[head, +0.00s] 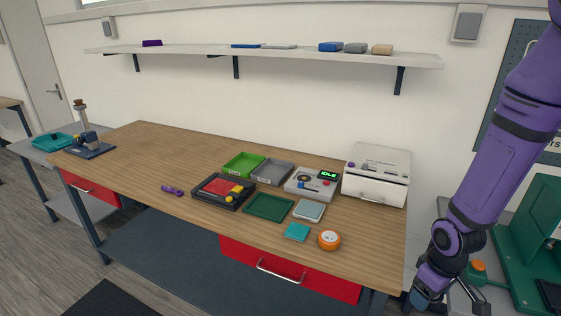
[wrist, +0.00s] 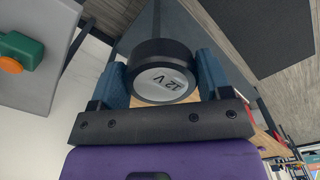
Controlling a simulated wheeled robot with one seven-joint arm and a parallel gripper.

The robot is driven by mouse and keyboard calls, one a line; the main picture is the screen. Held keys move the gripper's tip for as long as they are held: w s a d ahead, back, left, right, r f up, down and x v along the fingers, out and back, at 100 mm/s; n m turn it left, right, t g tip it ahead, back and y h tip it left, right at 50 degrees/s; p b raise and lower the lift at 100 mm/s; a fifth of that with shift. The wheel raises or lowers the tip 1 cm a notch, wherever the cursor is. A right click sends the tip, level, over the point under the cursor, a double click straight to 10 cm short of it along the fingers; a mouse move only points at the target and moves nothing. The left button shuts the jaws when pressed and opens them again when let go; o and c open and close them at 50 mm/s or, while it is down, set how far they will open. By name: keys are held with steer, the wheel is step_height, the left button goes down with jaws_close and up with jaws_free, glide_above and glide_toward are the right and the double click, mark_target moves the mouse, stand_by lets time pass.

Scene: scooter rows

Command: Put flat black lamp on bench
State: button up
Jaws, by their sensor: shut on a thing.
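In the wrist view my gripper (wrist: 163,78) is shut on a round black lamp (wrist: 162,52) with a grey face marked "12 V", held between its two blue fingers. In the head view my gripper (head: 448,296) is low at the right, beyond the right end of the bench; the lamp cannot be made out there. The bench (head: 150,150) has a long wooden top, with its left half mostly bare.
On the bench's right half are a green tray (head: 268,207), an orange round thing (head: 329,240), a teal square (head: 297,231) and a white box (head: 377,174). A purple tool (head: 172,190) lies left of them. A shelf (head: 290,53) runs above. Green equipment (head: 520,240) stands at right.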

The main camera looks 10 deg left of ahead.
steer(key=shift+r, duration=0.2)
glide_above(388, 261)
steer(key=shift+w+f, duration=0.1)
steer(key=shift+f, duration=2.45)
steer(key=shift+f, duration=0.1)
steer(key=o, duration=0.6)
steer(key=shift+c, duration=0.2)
steer(key=o, duration=0.4)
